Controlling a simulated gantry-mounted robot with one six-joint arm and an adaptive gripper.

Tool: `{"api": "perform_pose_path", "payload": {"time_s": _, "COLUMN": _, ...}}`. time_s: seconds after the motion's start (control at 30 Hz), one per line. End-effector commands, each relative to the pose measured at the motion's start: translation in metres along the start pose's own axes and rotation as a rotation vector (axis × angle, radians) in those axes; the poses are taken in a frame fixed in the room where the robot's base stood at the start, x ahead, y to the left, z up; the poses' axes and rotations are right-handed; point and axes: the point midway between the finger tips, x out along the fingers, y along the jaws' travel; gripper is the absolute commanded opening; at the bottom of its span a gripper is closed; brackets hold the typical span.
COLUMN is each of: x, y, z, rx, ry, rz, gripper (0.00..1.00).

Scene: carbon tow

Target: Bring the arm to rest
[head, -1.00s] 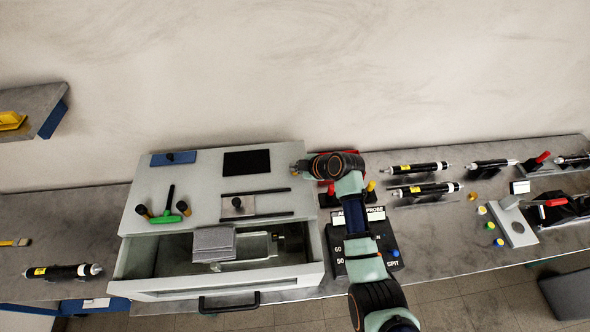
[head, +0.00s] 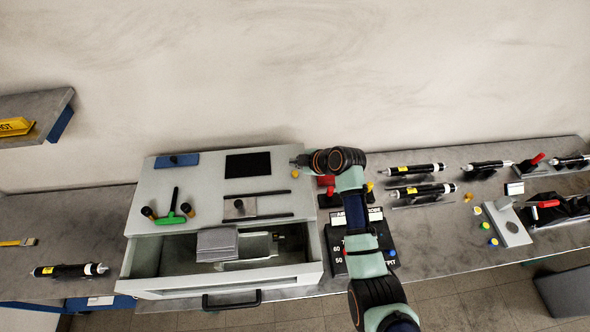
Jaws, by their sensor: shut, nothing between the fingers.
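My arm rises from the bottom of the head view and reaches up past the right side of the grey drawer cabinet (head: 190,205). My gripper (head: 297,161) is small in this view, at the cabinet top's back right corner, pointing left. It is shut with nothing in it. Whether it touches the cabinet top cannot be told. The arm's wrist hides part of the red-handled clamp (head: 326,181) behind it.
The cabinet's drawer (head: 222,284) stands open, with grey plates (head: 217,243) inside. A green-handled tool (head: 171,219) lies on top. A black spit-probe box (head: 384,243) is partly under my arm. Black cylinders (head: 412,169) lie on the bench at right.

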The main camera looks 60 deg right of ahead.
Motion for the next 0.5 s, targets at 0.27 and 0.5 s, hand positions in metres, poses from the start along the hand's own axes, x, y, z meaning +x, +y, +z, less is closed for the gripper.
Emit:
{"api": "perform_pose_path", "payload": {"time_s": 0.27, "x": -0.018, "y": 0.013, "z": -0.013, "rx": -0.001, "ry": 0.000, "rz": 0.000, "gripper": 0.00}}
{"api": "perform_pose_path", "payload": {"time_s": 0.5, "x": -0.017, "y": 0.012, "z": -0.012, "rx": 0.000, "ry": 0.000, "rz": 0.000, "gripper": 0.00}}
